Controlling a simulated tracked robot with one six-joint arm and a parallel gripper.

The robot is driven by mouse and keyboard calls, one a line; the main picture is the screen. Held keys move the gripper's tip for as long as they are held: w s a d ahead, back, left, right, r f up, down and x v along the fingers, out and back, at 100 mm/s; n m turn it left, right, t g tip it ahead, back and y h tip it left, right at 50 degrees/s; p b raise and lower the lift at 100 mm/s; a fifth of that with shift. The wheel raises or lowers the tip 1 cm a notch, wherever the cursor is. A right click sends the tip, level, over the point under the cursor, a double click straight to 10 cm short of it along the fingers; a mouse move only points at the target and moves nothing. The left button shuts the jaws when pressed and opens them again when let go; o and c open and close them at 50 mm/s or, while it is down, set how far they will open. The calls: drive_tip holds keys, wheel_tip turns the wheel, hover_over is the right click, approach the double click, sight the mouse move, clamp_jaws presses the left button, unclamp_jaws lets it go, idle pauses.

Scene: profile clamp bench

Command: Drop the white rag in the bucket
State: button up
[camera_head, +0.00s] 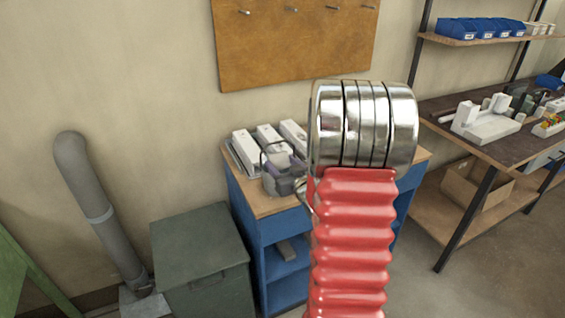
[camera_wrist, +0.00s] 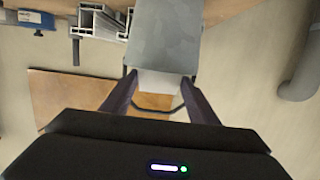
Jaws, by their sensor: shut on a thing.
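The grey bucket (camera_head: 287,185) stands on the wooden top of the blue cabinet, in front of the pale profiles, with its thin dark handle raised. In the upside-down wrist view its mottled grey wall (camera_wrist: 166,42) fills the upper middle, and the handle curves across between my fingers. My gripper (camera_wrist: 161,84) is shut on the white rag (camera_wrist: 160,84), a pale patch between the dark fingertips at the bucket's rim. How far the rag is inside the rim I cannot tell. In the head view my arm hides part of the gripper, and the rag is not clear.
White profiles (camera_head: 270,140) lie behind the bucket on the cabinet (camera_head: 247,212). A brown pegboard (camera_head: 290,50) hangs above. A green bin (camera_head: 203,255) and a grey pipe (camera_head: 95,205) stand left. A workbench (camera_head: 449,107) with parts stands right.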

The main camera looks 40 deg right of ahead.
drive_tip(key=o, duration=1.1)
drive_tip(key=shift+s, duration=0.1)
